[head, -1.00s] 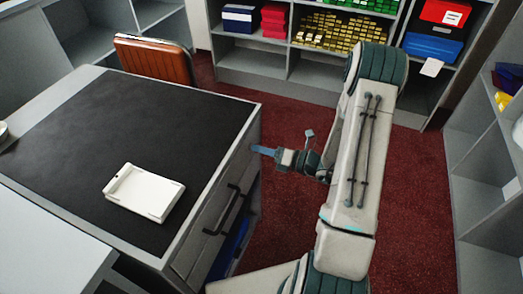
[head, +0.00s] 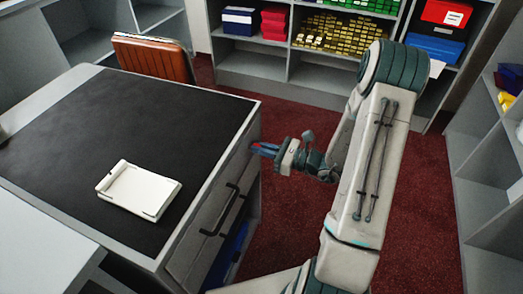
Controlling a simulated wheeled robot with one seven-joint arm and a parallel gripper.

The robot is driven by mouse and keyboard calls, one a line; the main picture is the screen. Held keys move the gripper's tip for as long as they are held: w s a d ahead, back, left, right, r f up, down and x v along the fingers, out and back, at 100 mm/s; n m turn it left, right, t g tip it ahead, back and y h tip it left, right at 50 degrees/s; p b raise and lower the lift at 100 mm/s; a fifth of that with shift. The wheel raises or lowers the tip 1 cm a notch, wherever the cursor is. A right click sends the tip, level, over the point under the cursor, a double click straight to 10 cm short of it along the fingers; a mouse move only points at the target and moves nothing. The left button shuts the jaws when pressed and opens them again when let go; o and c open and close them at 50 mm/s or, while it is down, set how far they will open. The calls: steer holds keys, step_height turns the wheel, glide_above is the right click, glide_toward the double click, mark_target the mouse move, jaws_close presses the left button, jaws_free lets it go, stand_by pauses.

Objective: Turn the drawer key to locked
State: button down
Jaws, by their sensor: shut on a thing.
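The desk (head: 262,103) has a dark top and grey drawers on its right side, one with a dark bar handle (head: 221,209). My gripper (head: 262,149) is at the upper far part of that drawer side, its bluish fingers pointing left at the desk. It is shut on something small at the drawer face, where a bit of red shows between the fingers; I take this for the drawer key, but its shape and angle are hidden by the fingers.
A white tray (head: 140,190) lies on the desk top. A brown chair (head: 153,59) stands behind the desk. Shelves with boxes (head: 273,21) line the back, and another shelf unit (head: 480,190) stands at the right. Red carpet (head: 290,225) is clear between.

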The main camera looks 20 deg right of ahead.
steer(key=shift+n, duration=0.5)
steer(key=c, duration=1.5)
jaws_free()
steer(key=shift+c, duration=0.2)
steer(key=p+v, duration=0.1)
steer(key=v, duration=1.2)
steer(key=shift+s+d, duration=0.25)
steer(key=shift+d, duration=0.05)
